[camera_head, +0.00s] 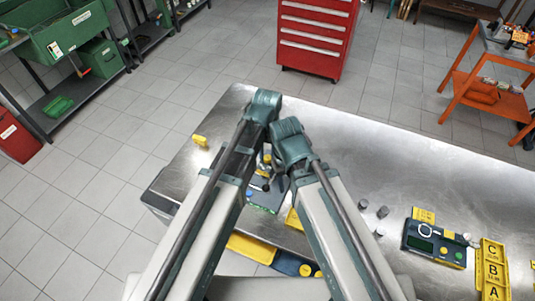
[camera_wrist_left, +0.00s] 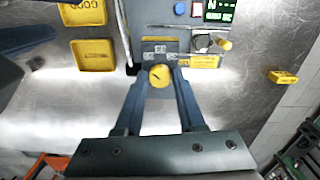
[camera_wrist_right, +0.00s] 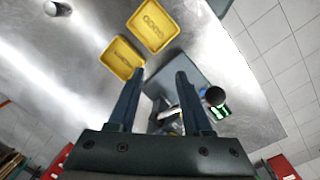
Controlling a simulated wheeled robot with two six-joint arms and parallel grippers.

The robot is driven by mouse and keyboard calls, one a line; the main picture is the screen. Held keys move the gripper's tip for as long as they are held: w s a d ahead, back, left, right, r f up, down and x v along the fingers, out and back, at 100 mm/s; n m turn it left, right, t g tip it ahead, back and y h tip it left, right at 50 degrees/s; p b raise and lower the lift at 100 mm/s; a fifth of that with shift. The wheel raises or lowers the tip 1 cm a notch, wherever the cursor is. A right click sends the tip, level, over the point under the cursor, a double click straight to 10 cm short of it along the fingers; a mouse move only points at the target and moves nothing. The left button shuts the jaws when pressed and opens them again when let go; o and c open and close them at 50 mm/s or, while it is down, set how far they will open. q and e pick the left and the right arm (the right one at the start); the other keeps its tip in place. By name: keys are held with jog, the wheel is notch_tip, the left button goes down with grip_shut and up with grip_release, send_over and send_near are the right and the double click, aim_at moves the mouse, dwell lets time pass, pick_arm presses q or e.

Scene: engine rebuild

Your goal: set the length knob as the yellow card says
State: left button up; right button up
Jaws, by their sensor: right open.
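The length knob (camera_wrist_left: 160,76), a round yellow knob with a dark mark, is in the left wrist view on a grey panel with small labels above and beside it. My left gripper (camera_wrist_left: 160,72) has its fingertips on both sides of the knob, close against it. A small yellow card (camera_wrist_left: 198,61) with print too small to read sits right of the knob. My right gripper (camera_wrist_right: 159,76) is open and empty, above the bench. In the head view, my arms hide most of the machine (camera_head: 262,195) and both gripper tips.
A green display (camera_wrist_left: 219,10), a blue button (camera_wrist_left: 180,8) and a dark knob (camera_wrist_left: 203,42) are near the knob. Yellow trays (camera_wrist_right: 152,25) lie on the bench. A separate device (camera_head: 435,243) and lettered yellow bins (camera_head: 492,270) stand at right. The bench middle (camera_head: 360,150) is clear.

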aim_at(268, 158)
pick_arm(q)
jog(key=o, duration=0.3)
jog(key=shift+r, duration=0.15)
notch_tip(268, 158, up, 14)
jog(key=p, duration=1.3)
jog(key=shift+f+p, duration=0.25)
jog(key=shift+p, duration=0.15)
jog(key=shift+s, duration=0.1)
